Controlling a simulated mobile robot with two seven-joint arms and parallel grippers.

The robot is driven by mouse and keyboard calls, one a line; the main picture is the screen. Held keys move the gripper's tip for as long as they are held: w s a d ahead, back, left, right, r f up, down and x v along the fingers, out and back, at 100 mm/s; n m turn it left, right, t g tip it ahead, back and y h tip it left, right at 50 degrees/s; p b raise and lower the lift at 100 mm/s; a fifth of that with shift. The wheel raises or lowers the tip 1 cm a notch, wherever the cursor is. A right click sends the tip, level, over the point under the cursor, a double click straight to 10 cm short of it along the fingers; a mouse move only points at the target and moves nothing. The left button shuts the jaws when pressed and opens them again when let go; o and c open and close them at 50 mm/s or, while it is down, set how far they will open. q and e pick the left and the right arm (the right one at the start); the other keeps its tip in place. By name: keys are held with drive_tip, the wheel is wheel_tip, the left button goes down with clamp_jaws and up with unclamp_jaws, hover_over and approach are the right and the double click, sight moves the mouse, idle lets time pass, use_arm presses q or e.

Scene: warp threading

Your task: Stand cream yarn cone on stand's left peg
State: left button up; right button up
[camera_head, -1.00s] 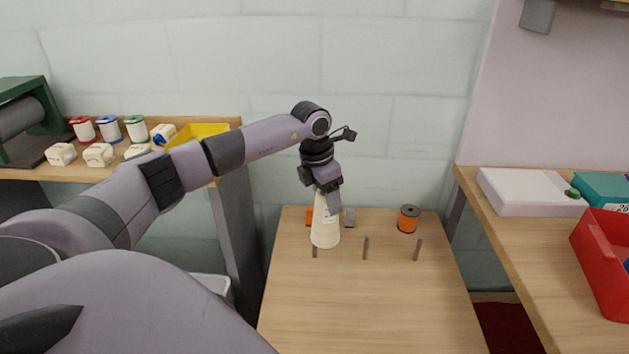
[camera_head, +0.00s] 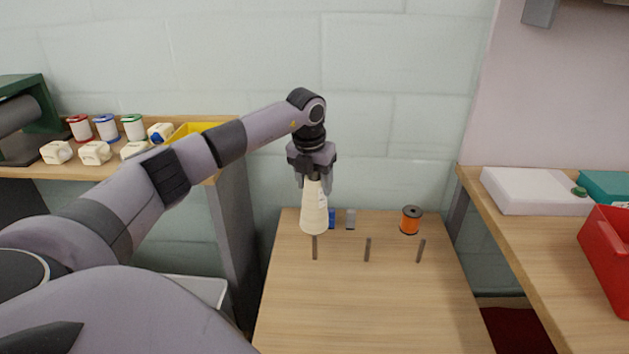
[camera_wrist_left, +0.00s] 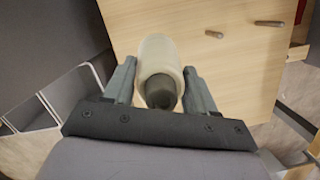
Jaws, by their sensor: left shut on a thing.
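The cream yarn cone (camera_head: 313,215) hangs upright, narrow end up, in my left gripper (camera_head: 315,182), which is shut on its top. In the left wrist view the cone (camera_wrist_left: 157,58) sits between the two fingers of the gripper (camera_wrist_left: 161,88). The stand (camera_head: 350,300) is a wooden board with three thin pegs in a row. Its left peg (camera_head: 314,248) is just below the cone in the head view; I cannot tell whether they touch. The middle peg (camera_head: 367,250) and right peg (camera_head: 420,251) are bare. My right gripper is out of view.
An orange spool (camera_head: 410,220) stands at the board's back right. A blue item (camera_head: 332,219) and a grey item (camera_head: 350,220) stand behind the cone. A red bin (camera_head: 606,260) and white box (camera_head: 535,191) are on the right table. Spools and a yellow tray line the left shelf.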

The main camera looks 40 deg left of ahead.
sight(312, 199)
use_arm(q)
wheel_tip(312, 199, down, 3)
drive_tip(key=shift+r+b, duration=0.2)
drive_tip(key=shift+b, duration=0.75)
drive_tip(key=shift+f+b, duration=0.4)
drive_tip(key=shift+f, duration=0.5)
drive_tip(key=shift+f+b, duration=1.35)
drive_tip(key=shift+f, duration=2.15)
drive_tip(key=o, duration=1)
drive_tip(key=r, duration=0.3)
drive_tip(key=s+r, duration=0.1)
drive_tip(key=r, duration=0.3)
drive_tip(key=shift+s+d, duration=0.2)
